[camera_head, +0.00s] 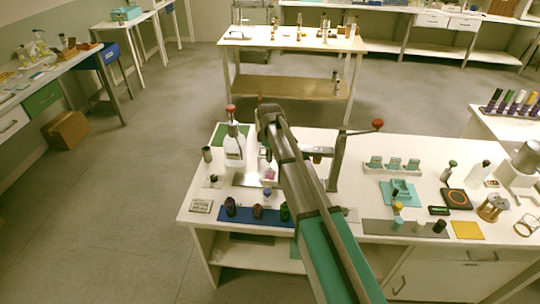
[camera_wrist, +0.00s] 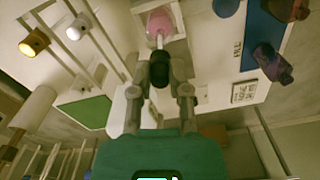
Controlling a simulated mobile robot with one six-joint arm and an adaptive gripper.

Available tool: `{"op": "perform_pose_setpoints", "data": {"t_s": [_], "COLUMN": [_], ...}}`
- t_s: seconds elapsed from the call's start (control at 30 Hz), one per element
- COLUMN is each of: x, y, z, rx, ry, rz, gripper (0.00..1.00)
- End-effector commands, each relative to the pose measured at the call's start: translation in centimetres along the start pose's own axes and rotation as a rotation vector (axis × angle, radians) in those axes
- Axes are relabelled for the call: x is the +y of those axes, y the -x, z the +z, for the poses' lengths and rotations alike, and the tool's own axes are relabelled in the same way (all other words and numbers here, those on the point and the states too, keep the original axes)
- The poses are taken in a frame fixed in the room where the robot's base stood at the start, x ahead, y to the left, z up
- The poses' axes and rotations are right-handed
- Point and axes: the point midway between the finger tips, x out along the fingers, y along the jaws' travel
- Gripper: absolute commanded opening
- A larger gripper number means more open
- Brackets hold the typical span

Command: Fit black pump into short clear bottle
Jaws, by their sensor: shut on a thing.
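In the wrist view my gripper (camera_wrist: 161,92) is shut on the black pump (camera_wrist: 160,72), with one finger on each side of it. The pump's pale tube points away from the gripper toward a short clear bottle (camera_wrist: 158,20) with pink contents. The tube's end overlaps the bottle in the picture; I cannot tell whether it is inside the mouth or above it. In the head view the short bottle (camera_head: 270,173) stands on the table just left of my arm. My arm hides most of the gripper and the pump there.
A blue mat (camera_head: 240,218) with several dark bottles lies in front. A stand with a red knob (camera_head: 377,124) is right of my arm. A green mat (camera_head: 221,134) lies behind.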

Motion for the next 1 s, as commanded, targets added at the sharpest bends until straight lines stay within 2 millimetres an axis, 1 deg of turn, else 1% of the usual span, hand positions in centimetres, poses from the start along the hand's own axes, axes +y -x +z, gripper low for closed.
{"op": "perform_pose_setpoints", "data": {"t_s": [0.5, 1.0], "x": [0.0, 0.0], "y": [-1.2, -1.3], "z": [0.0, -0.1], "rx": [0.000, 0.000], "ry": [0.000, 0.001], "rz": [0.000, 0.000], "gripper": [0.02, 0.02]}}
